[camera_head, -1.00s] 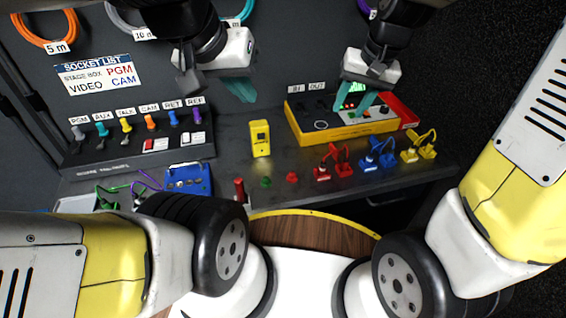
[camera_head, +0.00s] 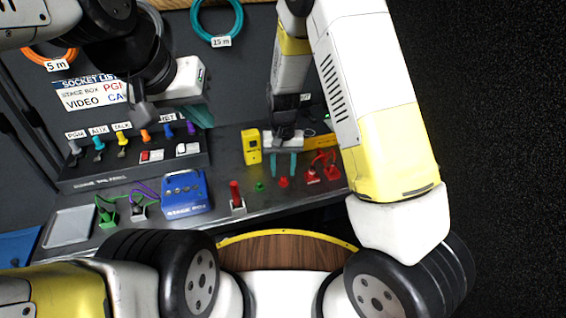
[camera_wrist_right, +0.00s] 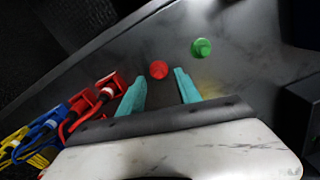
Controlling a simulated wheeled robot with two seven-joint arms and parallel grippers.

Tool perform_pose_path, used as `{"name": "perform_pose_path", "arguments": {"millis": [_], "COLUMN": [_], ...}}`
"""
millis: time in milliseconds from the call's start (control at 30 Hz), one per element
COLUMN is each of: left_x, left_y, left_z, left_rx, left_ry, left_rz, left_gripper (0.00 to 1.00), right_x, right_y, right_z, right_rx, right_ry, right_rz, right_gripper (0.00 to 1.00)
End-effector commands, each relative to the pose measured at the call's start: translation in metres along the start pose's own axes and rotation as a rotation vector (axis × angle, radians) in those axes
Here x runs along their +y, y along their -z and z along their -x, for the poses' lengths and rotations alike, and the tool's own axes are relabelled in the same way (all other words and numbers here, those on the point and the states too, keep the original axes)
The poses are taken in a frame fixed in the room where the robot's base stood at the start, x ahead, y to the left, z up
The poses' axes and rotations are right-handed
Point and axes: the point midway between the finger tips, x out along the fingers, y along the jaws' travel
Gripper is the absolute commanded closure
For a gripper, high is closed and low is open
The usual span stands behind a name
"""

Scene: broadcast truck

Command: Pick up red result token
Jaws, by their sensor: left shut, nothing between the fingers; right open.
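The red result token (camera_head: 283,182) is a small red knobbed piece on the dark bench, just right of a similar green token (camera_head: 259,186). In the right wrist view the red token (camera_wrist_right: 159,69) lies a little beyond and between the fingertips, apart from them, with the green token (camera_wrist_right: 201,47) to its right. My right gripper (camera_head: 284,172) is open and empty, its teal fingers over the bench by the red token; it also shows in the right wrist view (camera_wrist_right: 158,84). My left gripper (camera_head: 200,115) is shut and empty, up at the left before the back panel.
A yellow device (camera_head: 251,147) stands behind the tokens. Red connectors (camera_head: 322,172) with cables sit close to the right. A red-handled switch (camera_head: 236,196) and a blue stage box (camera_head: 185,193) are left. The bench's front edge is close to the tokens.

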Motion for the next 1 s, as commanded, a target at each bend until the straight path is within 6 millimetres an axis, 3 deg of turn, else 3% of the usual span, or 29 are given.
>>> {"name": "perform_pose_path", "arguments": {"millis": [200,467,700,1000], "left_x": [0.000,0.000,0.000,0.000], "left_y": [0.000,0.000,0.000,0.000], "left_z": [0.000,0.000,0.000,0.000], "left_rx": [0.000,0.000,0.000,0.000], "left_ry": [0.000,0.000,0.000,0.000], "left_rz": [0.000,0.000,0.000,0.000], "left_gripper": [1.00,1.00,1.00,1.00], "right_x": [0.002,0.002,0.002,0.002], "right_y": [0.000,0.000,0.000,0.000], "right_z": [-0.028,-0.031,-0.031,-0.030], "right_rx": [-0.001,0.001,0.001,0.001], "right_ry": [-0.001,0.000,0.000,0.000], "right_rz": [0.000,0.000,0.001,0.001], "right_gripper": [0.59,0.59,1.00,1.00]}}
